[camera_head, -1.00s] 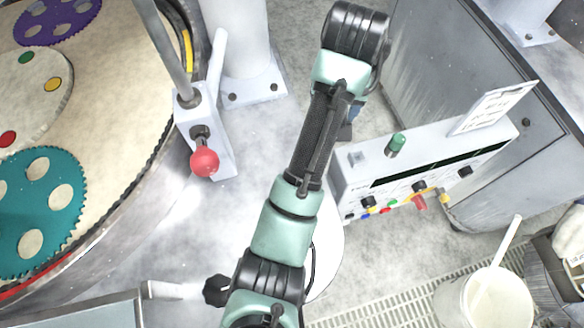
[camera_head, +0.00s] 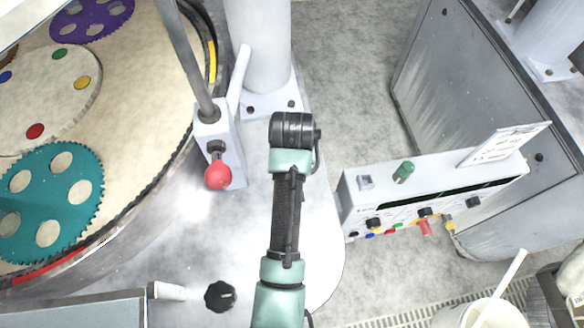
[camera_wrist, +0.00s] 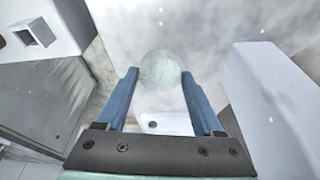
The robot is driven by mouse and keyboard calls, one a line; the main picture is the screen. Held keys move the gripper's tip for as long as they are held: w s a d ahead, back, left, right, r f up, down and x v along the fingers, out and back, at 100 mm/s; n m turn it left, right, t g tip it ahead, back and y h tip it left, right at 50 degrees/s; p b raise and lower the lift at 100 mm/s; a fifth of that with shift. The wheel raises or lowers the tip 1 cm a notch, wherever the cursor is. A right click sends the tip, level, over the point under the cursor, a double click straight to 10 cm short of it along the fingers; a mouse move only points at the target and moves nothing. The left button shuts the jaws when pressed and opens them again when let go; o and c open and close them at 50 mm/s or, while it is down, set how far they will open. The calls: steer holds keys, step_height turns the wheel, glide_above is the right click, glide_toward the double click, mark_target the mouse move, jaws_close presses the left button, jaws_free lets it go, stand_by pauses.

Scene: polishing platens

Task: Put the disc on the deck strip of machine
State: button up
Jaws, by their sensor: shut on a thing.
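In the wrist view my gripper (camera_wrist: 160,76) has its two blue fingers on either side of a pale, greyish-green round disc (camera_wrist: 158,68). The disc is held at the fingertips. In the head view the gripper and disc are hidden below my arm's wrist. The machine's deck strip (camera_head: 240,225) is the smooth pale band to the right of the big round platen. My arm's end is above this strip in the head view, right of the red ball knob. I cannot tell the disc's height above the surface.
A red ball knob (camera_head: 217,175) on a lever block, a black star knob (camera_head: 219,296) and a white column (camera_head: 258,45) stand on or by the deck. A control box (camera_head: 435,190) is to the right. The platen carries a teal toothed carrier (camera_head: 84,191).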

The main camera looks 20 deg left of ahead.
steer(key=shift+f, duration=1.75)
steer(key=shift+f, duration=0.1)
steer(key=o, duration=1.4)
steer(key=shift+o, duration=0.2)
